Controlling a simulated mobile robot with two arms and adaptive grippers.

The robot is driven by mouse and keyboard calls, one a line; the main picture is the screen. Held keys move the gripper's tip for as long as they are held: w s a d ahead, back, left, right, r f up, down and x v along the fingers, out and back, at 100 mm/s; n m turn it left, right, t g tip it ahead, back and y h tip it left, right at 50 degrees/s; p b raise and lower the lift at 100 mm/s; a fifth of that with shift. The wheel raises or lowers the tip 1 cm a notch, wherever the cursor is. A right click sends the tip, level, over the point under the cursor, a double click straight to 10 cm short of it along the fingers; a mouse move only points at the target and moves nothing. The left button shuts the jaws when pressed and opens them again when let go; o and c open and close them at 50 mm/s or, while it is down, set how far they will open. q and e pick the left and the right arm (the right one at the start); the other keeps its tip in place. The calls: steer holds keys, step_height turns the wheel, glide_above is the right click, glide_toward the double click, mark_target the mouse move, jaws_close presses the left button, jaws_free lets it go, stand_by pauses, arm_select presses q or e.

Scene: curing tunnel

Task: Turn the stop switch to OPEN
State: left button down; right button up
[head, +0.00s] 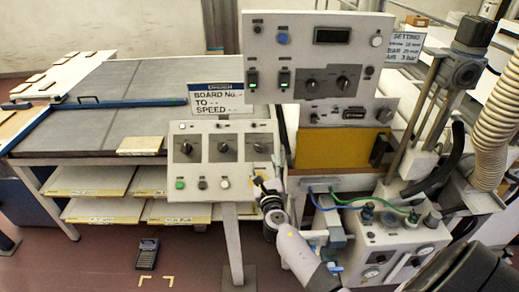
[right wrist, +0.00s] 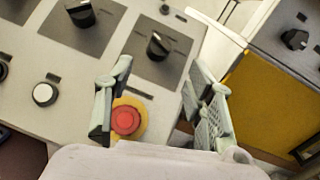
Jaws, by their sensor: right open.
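The control panel (head: 208,162) on a post has three black rotary knobs in its upper row: left (head: 186,148), middle (head: 223,148) and right (head: 258,147). Their labels are too small to read, so I cannot tell which is the stop switch. My right gripper (head: 264,183) is open and empty at the panel's lower right. In the right wrist view, the right knob (right wrist: 158,46) lies beyond the fingertips (right wrist: 160,85), apparently untouched. A red button (right wrist: 126,121) on a yellow base shows between the fingers. My left gripper is not in view.
A larger panel (head: 315,50) with knobs and green-lit switches stands above and behind. A yellow panel (head: 330,148) is right of my gripper. Hoses and a pneumatic unit (head: 390,240) crowd the lower right. A board table (head: 110,85) is at left.

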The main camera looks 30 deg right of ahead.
mark_target(260, 148)
steer(key=b+x, duration=0.1)
steer(key=x, duration=0.7)
steer(key=shift+w+d, duration=0.1)
steer(key=shift+w, duration=0.15)
steer(key=shift+c, duration=0.5)
steer(key=c, duration=1)
steer(key=shift+c, duration=0.2)
